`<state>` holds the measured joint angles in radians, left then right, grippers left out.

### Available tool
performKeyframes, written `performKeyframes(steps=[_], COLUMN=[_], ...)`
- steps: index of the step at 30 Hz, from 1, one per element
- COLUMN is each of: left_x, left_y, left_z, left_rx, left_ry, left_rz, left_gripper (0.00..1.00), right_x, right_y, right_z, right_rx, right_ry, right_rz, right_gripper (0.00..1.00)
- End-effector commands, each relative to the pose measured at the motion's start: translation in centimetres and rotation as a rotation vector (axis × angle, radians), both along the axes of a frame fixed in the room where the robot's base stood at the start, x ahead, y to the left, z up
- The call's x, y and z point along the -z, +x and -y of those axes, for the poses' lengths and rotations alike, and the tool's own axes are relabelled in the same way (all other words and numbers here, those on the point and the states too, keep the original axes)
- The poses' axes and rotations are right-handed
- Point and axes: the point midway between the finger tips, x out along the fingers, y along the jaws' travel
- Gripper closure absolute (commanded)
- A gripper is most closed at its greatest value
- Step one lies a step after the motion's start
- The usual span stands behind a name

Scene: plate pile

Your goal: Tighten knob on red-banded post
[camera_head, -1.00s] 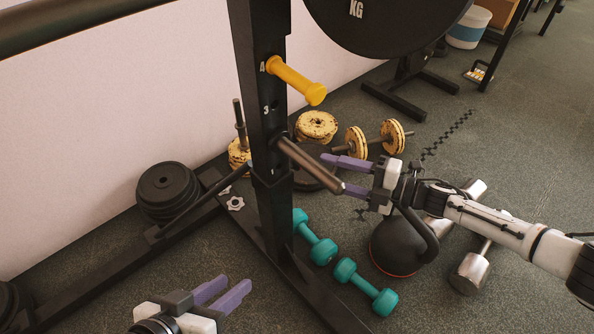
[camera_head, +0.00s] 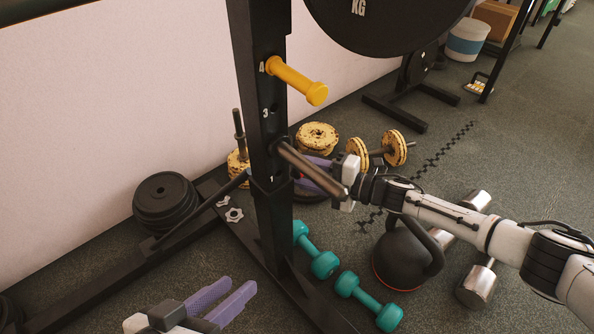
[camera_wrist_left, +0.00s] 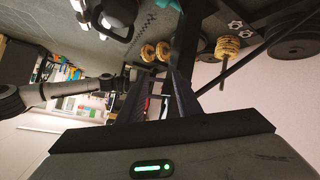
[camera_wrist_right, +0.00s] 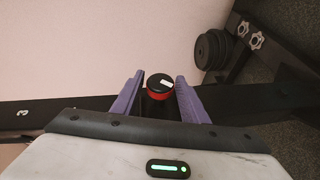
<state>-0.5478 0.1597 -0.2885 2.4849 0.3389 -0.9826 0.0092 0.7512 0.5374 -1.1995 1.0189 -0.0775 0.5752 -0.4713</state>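The black upright post (camera_head: 262,130) stands mid-picture in the head view. In the right wrist view a round black knob (camera_wrist_right: 160,80) with a red band sits between the purple fingers of my right gripper (camera_wrist_right: 158,80). The fingers are open on either side of it, with thin gaps visible. In the head view my right gripper (camera_head: 308,170) is at the post, partly hidden behind a bare metal bar (camera_head: 311,171), and the knob is hidden. My left gripper (camera_head: 240,285) is open and empty at the bottom left; its fingers also show in the left wrist view (camera_wrist_left: 160,90).
A yellow peg (camera_head: 297,82) and a large black plate (camera_head: 385,22) project above the bar. Teal dumbbells (camera_head: 365,300), a kettlebell (camera_head: 400,262), yellow-black plates (camera_head: 317,137) and a black plate stack (camera_head: 164,202) lie on the floor. Free air surrounds my left gripper.

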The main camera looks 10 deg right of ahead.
Motion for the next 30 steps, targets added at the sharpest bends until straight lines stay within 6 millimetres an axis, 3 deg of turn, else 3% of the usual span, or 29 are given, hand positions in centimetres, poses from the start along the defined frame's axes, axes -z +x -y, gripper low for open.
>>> performKeyframes(steps=[1,6,14,17,24,30], left_x=[0.0,0.0,-0.7,1.2,3.8,2.3], left_y=[0.0,0.0,0.0,-0.3,-1.3,-1.8], left_z=[0.0,0.0,-0.3,-1.0,-3.5,-5.2], left_rx=[0.000,0.001,-0.002,-0.001,-0.001,-0.110], left_ry=[0.000,0.001,0.026,0.083,0.240,0.216], left_rz=[0.000,0.001,-0.004,-0.062,-0.174,-0.113], left_gripper=[0.69,0.69,0.69,0.69,0.69,0.69], right_x=[0.0,0.0,-0.5,-0.8,-1.2,-1.0], right_y=[0.0,0.0,0.0,0.0,0.1,0.1], right_z=[0.0,0.0,0.0,0.0,0.0,-0.1], right_rx=[0.000,0.000,-0.001,-0.002,-0.002,-0.002], right_ry=[0.000,0.000,-0.021,-0.046,-0.139,-0.222], right_rz=[0.000,0.000,-0.029,-0.065,-0.202,-0.325], right_gripper=[0.70,0.93,0.93,0.93,0.93,0.93])
